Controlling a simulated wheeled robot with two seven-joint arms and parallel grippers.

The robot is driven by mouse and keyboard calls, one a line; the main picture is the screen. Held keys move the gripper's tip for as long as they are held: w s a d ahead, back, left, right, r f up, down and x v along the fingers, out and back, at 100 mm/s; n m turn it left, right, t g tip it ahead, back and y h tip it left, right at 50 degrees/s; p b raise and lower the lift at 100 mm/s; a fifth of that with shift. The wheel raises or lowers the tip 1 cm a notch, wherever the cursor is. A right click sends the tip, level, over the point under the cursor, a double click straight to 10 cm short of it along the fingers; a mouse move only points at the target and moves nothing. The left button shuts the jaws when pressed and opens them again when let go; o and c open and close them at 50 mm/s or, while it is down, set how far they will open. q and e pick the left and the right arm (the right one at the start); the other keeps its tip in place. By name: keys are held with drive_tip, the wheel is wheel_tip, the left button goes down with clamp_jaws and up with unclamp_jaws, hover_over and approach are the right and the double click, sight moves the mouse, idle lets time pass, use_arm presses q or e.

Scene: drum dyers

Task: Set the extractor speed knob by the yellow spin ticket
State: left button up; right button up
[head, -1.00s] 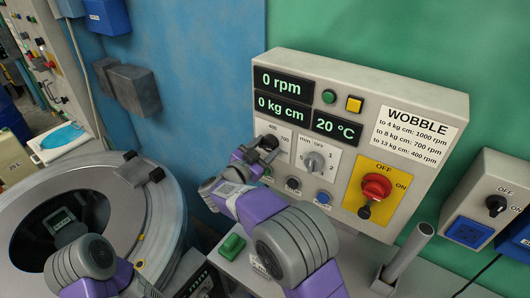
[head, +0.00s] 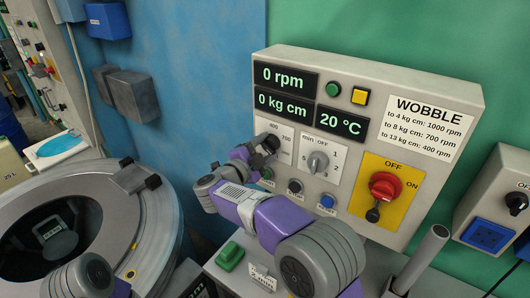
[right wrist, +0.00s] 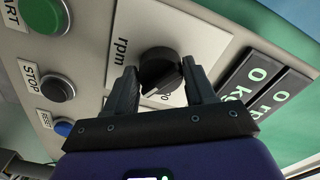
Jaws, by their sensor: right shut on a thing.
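The extractor speed knob (head: 271,142) is black, on a white plate marked 400 and 700. In the right wrist view the knob (right wrist: 157,63) sits beside the word rpm. My right gripper (right wrist: 163,84) has a finger on each side of the knob and is shut on it. In the head view my right gripper (head: 262,150) reaches the plate from the lower left and hides part of its scale. The exact mark the knob points to is not clear. I see no yellow spin ticket. My left gripper cannot be made out.
Displays (head: 283,79) read 0 rpm, 0 kg cm and 20 °C. A white WOBBLE card (head: 426,126) lists loads and speeds. A timer knob (head: 318,161) and red switch (head: 384,186) are right of my gripper. The steel drum (head: 148,215) stands left.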

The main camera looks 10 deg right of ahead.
idle(0.4)
drive_tip(key=o, duration=1)
drive_tip(key=shift+a, duration=0.1)
drive_tip(key=v, duration=0.7)
drive_tip(key=shift+s+a, duration=0.2)
drive_tip(key=shift+r, duration=0.1)
